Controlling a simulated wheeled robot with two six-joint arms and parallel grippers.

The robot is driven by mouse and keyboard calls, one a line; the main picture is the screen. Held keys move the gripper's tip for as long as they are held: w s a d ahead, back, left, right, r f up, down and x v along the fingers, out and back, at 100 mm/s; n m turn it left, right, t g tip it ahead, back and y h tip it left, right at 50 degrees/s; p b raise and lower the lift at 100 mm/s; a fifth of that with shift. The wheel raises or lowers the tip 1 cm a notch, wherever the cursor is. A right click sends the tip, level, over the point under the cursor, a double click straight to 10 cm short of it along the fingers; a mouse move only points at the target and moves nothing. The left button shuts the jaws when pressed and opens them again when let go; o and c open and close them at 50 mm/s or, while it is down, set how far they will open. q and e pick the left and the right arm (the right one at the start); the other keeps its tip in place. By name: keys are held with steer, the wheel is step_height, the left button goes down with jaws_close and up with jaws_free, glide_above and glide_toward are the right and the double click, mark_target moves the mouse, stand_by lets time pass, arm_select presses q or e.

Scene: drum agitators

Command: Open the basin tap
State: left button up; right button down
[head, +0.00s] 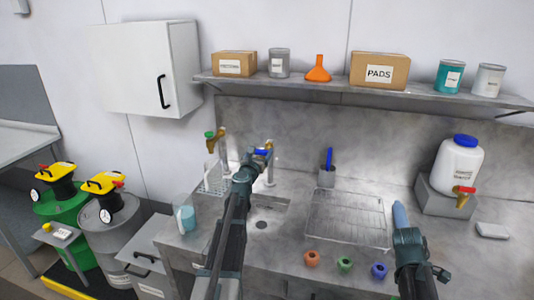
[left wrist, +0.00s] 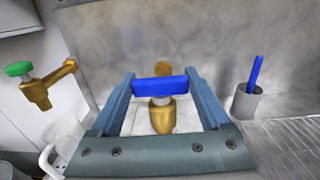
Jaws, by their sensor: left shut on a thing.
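The tap over the basin has a brass body (left wrist: 162,115) and a blue bar handle (left wrist: 160,84). In the head view the blue handle (head: 262,152) shows just beyond my left gripper (head: 256,158). In the left wrist view, my left gripper's (left wrist: 160,86) two fingers lie at the two ends of the blue handle and are shut on it. The handle lies crosswise between them. The basin (head: 262,215) is below, partly hidden by my left arm. My right gripper (head: 402,218) is over the counter at the right, seen edge-on, so its opening does not show.
A second brass tap with a green handle (head: 210,136) stands left of the blue one. A beaker (head: 185,216), a pen cup (head: 327,176), a wire rack (head: 345,220) and a white jug (head: 459,165) stand around. A loaded shelf (head: 350,91) runs above.

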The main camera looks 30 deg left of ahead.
arm_select(q)
steer(key=shift+y, duration=0.3)
steer(key=n+g+y, duration=0.2)
steer(key=y, duration=0.1)
steer(key=n+g+y, duration=0.1)
steer(key=n+y, duration=0.2)
steer(key=shift+w+d+g+y, duration=0.1)
steer(key=shift+w+g+y, duration=0.05)
steer(key=shift+g+y, duration=0.2)
steer(key=n+g+y, duration=0.4)
steer(key=g, duration=0.2)
steer(key=shift+w+n, duration=0.1)
steer(key=shift+n, duration=0.3)
steer(key=n+g+y, duration=0.1)
steer(key=n+g, duration=0.1)
steer(key=g, duration=0.2)
steer(key=n+g+y, duration=0.1)
steer(key=n+g, duration=0.2)
steer(key=shift+g, duration=0.35)
steer(key=shift+n+g, duration=1.3)
steer(key=shift+g, duration=0.6)
steer(key=shift+s+g+h, duration=0.25)
steer(key=shift+g, duration=0.05)
steer(key=o, duration=1.2)
steer(key=v, duration=1.1)
steer(key=shift+w+d, duration=0.15)
steer(key=shift+d, duration=0.2)
steer(key=shift+f, duration=0.1)
